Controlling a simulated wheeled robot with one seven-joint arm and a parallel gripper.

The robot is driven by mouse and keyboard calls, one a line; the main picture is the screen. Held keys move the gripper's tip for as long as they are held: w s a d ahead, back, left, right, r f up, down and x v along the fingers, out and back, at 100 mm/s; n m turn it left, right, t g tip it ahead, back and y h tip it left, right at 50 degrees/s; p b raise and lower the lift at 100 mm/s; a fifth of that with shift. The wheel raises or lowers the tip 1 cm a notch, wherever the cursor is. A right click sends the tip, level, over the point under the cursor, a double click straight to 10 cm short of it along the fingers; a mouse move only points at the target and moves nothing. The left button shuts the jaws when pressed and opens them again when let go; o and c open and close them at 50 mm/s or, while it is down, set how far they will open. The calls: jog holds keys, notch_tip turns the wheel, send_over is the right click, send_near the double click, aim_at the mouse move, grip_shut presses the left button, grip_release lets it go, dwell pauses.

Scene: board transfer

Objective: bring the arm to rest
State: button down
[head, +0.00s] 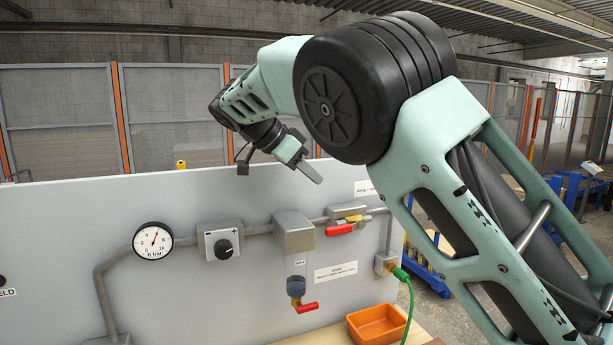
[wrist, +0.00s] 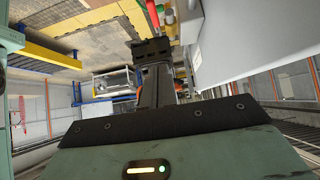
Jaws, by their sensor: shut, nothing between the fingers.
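My arm is raised and bent in the head view, with its elbow large at the upper middle. My gripper (head: 308,172) is in front of the upper part of the grey panel (head: 80,215), pointing down and to the right. Its fingers are together with nothing between them. In the wrist view my gripper (wrist: 155,85) also shows, its fingers closed and dark. It appears apart from the panel and its fittings.
The panel carries a pressure gauge (head: 153,240), a black knob (head: 223,248), a red-handled valve (head: 340,229) and a lower red lever (head: 307,307). An orange bin (head: 377,325) stands on the bench below. A green hose (head: 408,300) hangs at the right. Fencing (head: 170,110) stands behind.

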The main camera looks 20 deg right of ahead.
jog(key=s+a+f+n+y+b, duration=0.3)
jog(key=s+a+f+n+y, duration=0.55)
jog(key=s+f+n, duration=0.6)
jog(key=s+a+f+n, duration=0.1)
jog(key=s+f+n, duration=0.2)
jog(key=s, duration=0.4)
jog(key=s+a+f+n+y, duration=0.1)
jog(key=s+f+n, duration=0.2)
jog(key=s, duration=0.5)
jog(key=s+a+f+n+b, duration=0.1)
jog(key=s+f+n, duration=0.1)
jog(key=s+n, duration=0.3)
jog(key=shift+s+a+f, duration=0.3)
jog(key=shift+s+f, duration=0.1)
jog(key=shift+s, duration=0.8)
jog(key=shift+y, duration=0.25)
